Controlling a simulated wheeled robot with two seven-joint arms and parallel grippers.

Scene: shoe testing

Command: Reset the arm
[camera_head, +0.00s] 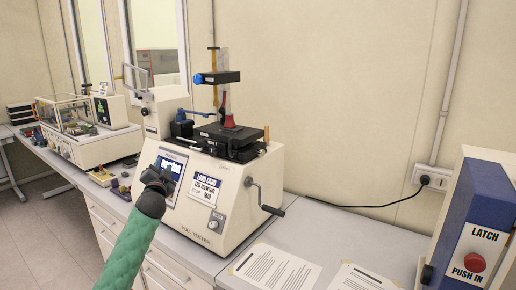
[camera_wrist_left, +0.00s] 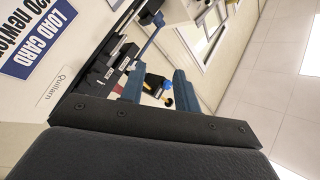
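The pull tester (camera_head: 235,206) is a cream machine on the bench, with a small screen, a load card label and a black crank (camera_head: 265,200) on its right side. A blue lever (camera_head: 197,113) sits on its top left, beside a red cone-shaped part (camera_head: 229,117). My left arm has a green sleeve, and its dark left gripper (camera_head: 158,172) is in front of the tester's screen, partly covering it. In the left wrist view, two blue fingers (camera_wrist_left: 160,88) stand apart with nothing seen held between them. The tester's label and top are beyond them. My right gripper is out of view.
A blue and cream box with a red latch button (camera_head: 474,262) stands at the right. Printed sheets (camera_head: 275,272) lie on the front of the bench. Another machine with a clear cover (camera_head: 75,120) stands at the left. A wall socket (camera_head: 433,180) has a black cable.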

